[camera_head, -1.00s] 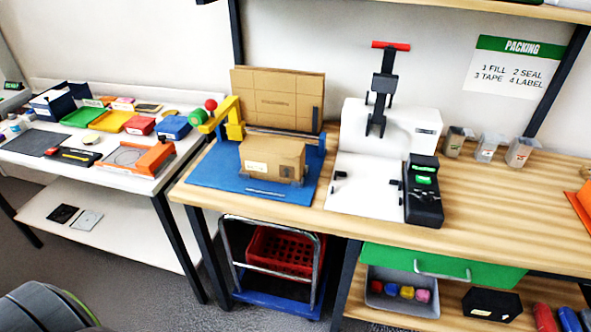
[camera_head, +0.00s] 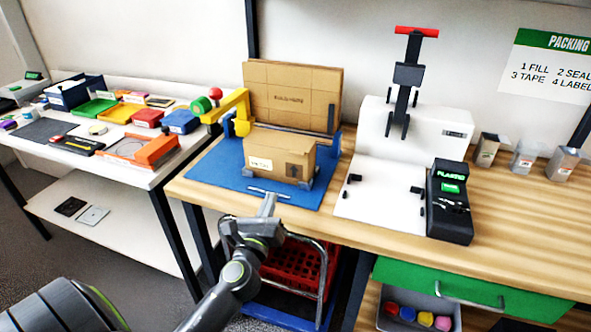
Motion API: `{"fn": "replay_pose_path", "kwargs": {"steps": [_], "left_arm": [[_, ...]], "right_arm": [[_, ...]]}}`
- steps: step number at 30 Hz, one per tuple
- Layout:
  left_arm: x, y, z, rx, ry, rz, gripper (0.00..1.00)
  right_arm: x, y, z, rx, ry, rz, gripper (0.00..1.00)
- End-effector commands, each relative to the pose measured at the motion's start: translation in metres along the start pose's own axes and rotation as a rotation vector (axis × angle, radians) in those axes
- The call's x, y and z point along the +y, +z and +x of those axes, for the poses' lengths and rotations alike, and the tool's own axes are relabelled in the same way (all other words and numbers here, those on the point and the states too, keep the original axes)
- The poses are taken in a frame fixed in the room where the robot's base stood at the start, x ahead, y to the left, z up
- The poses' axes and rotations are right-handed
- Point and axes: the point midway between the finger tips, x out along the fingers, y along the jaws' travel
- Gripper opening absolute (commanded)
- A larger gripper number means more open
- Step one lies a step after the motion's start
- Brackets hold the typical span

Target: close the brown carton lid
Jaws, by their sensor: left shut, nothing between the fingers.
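The brown carton (camera_head: 271,158) sits on a blue mat (camera_head: 215,173) at the left end of the wooden bench, with a white label on its front. Its top shows as a brown surface; I cannot tell whether a lid flap stands slightly raised. Grey corner pieces hold its base. My left gripper (camera_head: 269,200) is shut and empty, at the front edge of the mat, below and in front of the carton and apart from it. It partly covers the area by a white bar on the mat. My right gripper is not in view.
Flat brown cardboard (camera_head: 270,90) stands upright behind the carton. A white press (camera_head: 415,130) and a black label device (camera_head: 450,205) stand to the right. A red crate (camera_head: 290,270) is below the bench.

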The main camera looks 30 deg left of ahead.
Motion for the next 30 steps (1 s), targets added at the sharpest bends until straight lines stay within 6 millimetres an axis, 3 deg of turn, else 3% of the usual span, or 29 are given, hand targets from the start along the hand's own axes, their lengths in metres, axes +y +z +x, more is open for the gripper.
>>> {"fn": "replay_pose_path", "kwargs": {"steps": [6,11,24,30], "left_arm": [[-0.022,0.005,0.014,-0.049,-0.106,0.259,0.00],[-0.025,0.006,0.028,-0.053,-0.114,0.276,0.00],[-0.033,0.008,0.100,-0.051,-0.112,0.272,0.00],[-0.034,0.008,0.112,-0.051,-0.112,0.271,0.00]], "right_arm": [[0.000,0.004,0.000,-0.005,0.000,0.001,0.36],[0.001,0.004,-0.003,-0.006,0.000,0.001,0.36],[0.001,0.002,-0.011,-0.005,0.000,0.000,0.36],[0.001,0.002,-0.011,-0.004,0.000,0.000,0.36]]}}
